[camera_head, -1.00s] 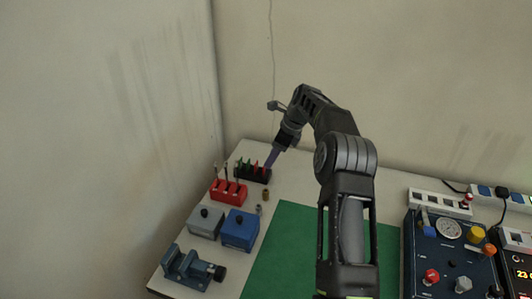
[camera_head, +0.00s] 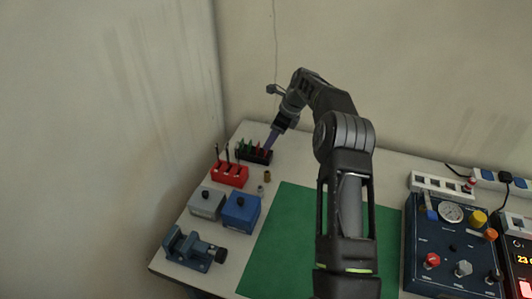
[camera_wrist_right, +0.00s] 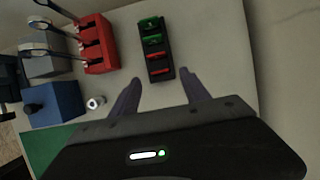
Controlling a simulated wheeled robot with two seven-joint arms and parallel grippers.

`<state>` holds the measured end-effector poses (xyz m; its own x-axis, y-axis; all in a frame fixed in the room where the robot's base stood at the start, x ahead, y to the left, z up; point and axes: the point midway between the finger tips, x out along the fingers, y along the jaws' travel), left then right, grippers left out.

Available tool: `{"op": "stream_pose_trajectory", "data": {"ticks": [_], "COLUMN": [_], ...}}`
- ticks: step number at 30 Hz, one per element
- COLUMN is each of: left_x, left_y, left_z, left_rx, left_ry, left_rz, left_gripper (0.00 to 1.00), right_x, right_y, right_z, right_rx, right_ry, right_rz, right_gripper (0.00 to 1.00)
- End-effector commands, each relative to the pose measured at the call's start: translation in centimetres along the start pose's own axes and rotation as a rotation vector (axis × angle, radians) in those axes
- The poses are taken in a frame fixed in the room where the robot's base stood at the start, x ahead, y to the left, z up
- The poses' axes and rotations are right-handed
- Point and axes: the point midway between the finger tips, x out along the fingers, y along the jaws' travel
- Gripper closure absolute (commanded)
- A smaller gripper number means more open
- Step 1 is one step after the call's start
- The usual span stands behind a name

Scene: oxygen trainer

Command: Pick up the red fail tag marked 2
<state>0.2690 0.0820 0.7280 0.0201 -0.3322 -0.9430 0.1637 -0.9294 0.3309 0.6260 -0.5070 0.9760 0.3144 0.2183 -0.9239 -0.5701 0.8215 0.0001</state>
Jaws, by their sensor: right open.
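A black rack (camera_head: 252,157) at the back left of the table holds green and red tags. In the right wrist view the rack (camera_wrist_right: 164,46) holds green tags at the far end and two red tags nearer me, one in the middle (camera_wrist_right: 157,57) and one at the near end (camera_wrist_right: 160,72). Their numbers are too small to read, so I cannot tell which is marked 2. My right gripper (camera_head: 271,140) is open and empty, its fingertips (camera_wrist_right: 160,86) just short of the rack's near end and apart from the tags. My left gripper is not in view.
A red holder (camera_head: 229,175) with upright tools stands beside the rack. Grey (camera_head: 207,203) and blue (camera_head: 241,211) boxes and a vise (camera_head: 194,248) line the left side. Small fittings (camera_head: 266,176) stand near the rack. A green mat (camera_head: 283,235) is clear; a control panel (camera_head: 452,245) stands right.

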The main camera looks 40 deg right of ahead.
Motion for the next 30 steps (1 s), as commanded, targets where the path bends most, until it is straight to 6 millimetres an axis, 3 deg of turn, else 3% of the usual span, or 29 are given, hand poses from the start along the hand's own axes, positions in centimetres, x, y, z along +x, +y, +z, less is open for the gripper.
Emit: {"op": "stream_pose_trajectory", "data": {"ticks": [5,10,14,30], "left_x": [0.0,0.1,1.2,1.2], "left_y": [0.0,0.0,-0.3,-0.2], "left_z": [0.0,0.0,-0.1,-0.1], "left_rx": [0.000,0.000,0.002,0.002], "left_ry": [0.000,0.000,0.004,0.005], "left_rz": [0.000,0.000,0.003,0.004], "left_gripper": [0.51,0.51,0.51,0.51], "right_x": [0.8,3.2,5.0,5.2], "right_y": [0.0,0.1,0.0,0.0], "right_z": [0.1,0.2,0.1,0.3], "right_rx": [0.000,0.000,0.000,0.000], "right_ry": [0.000,0.001,-0.001,0.000], "right_rz": [0.002,0.003,0.000,0.000], "right_gripper": [0.45,0.45,0.45,0.45]}}
